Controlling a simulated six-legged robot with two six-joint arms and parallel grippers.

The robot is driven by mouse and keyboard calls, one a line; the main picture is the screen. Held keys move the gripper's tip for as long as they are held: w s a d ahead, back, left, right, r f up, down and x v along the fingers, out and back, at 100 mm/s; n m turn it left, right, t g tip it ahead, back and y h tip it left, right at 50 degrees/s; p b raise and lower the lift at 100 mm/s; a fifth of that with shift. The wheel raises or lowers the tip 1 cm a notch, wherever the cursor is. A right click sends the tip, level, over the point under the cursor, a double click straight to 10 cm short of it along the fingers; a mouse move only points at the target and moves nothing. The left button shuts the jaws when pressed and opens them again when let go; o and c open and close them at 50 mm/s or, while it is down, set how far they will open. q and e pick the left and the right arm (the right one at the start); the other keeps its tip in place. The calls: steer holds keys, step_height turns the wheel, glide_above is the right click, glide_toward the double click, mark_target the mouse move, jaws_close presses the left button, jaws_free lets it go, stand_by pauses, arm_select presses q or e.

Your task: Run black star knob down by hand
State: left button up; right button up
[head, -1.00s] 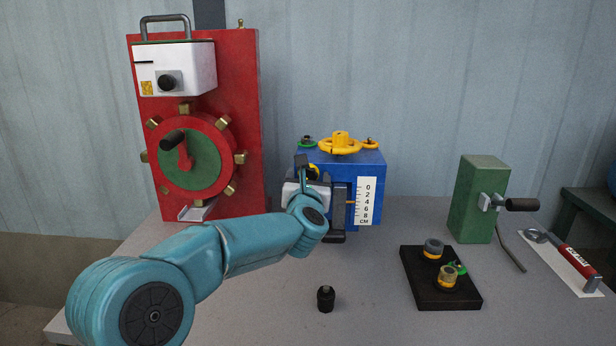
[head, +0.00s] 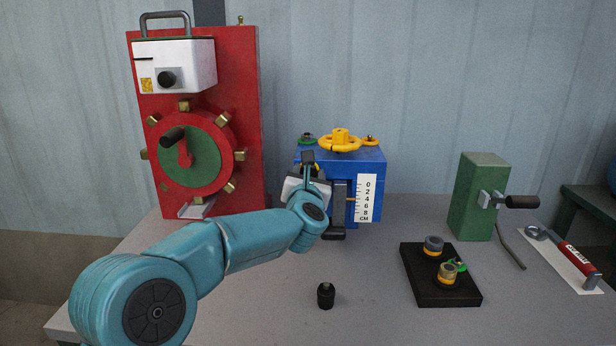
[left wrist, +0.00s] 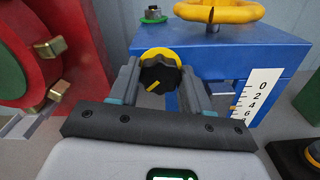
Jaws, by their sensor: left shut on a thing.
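The black star knob (left wrist: 160,73) sits in front of a yellow collar (left wrist: 150,54) on the blue block's (left wrist: 222,55) left side. It has a yellow pointer mark, tilted to the lower left in the left wrist view. My left gripper (left wrist: 161,84) is shut on the knob, one finger on each side. In the head view my left gripper (head: 312,174) hides the knob. The blue block (head: 370,158) carries a white scale (head: 366,198) marked 0 to 8 cm on its front. My right gripper is not in view.
A red panel (head: 245,100) with a studded wheel stands left. A yellow handwheel (head: 341,140) tops the blue block.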

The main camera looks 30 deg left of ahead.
arm_select(q)
steer(key=m, duration=0.3)
steer(key=shift+m, duration=0.3)
steer(key=shift+m+p, duration=4.75)
steer(key=shift+m, duration=8.05)
steer(key=o, duration=1.1)
steer(key=shift+f, duration=0.1)
